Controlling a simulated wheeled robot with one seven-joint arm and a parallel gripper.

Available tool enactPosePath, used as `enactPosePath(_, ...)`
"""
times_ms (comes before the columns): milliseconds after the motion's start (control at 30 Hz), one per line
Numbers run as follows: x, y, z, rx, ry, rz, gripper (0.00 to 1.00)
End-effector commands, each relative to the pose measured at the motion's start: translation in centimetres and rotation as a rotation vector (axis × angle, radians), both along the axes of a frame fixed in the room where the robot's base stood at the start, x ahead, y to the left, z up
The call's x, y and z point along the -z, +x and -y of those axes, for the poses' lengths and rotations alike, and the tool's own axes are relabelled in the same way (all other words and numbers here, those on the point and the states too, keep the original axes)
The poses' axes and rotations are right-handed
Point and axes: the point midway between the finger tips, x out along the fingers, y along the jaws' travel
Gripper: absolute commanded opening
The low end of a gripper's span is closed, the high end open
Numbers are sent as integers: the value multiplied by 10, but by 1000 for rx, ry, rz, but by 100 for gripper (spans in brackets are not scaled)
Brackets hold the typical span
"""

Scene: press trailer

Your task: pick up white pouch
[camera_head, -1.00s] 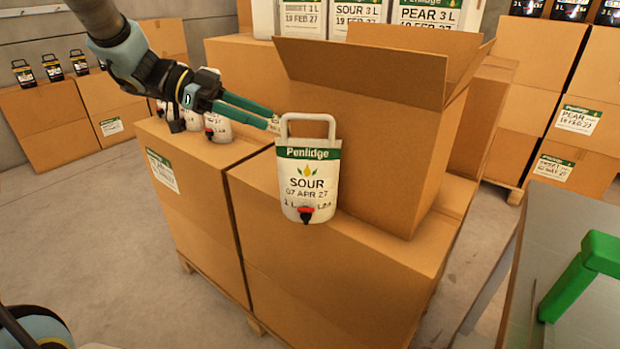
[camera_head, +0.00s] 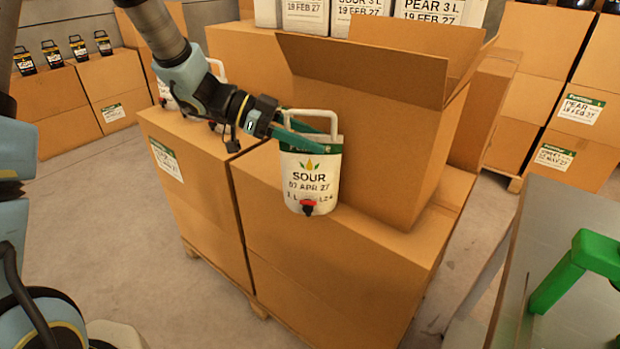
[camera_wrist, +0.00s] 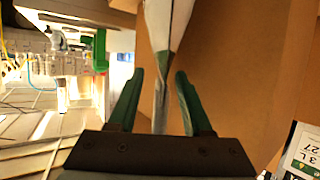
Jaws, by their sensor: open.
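The white pouch (camera_head: 311,182) reads "SOUR 07 APR 27" and has a white loop handle and a red tap. It stands upright on a brown box at the box's left end in the head view. My gripper (camera_head: 312,139) is at its upper part, with the green fingers over the green label band. In the wrist view the pouch (camera_wrist: 168,40) shows edge-on as a narrow wedge between the two spread fingers of my gripper (camera_wrist: 158,95). The fingers stand apart from it on both sides.
An open carton (camera_head: 360,125) stands right behind the pouch on the same box stack. Other white pouches (camera_head: 185,95) sit on the left stack, partly behind my arm. A metal table (camera_head: 575,225) with a green frame (camera_head: 580,265) is at the right.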

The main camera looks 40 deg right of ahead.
Motion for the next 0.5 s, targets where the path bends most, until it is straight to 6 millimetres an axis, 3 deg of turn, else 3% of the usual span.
enactPosePath(200, 0, 0, 0, -1, 0, 0, 47)
enactPosePath(500, 0, 0, 0, 0, 0, 0, 14)
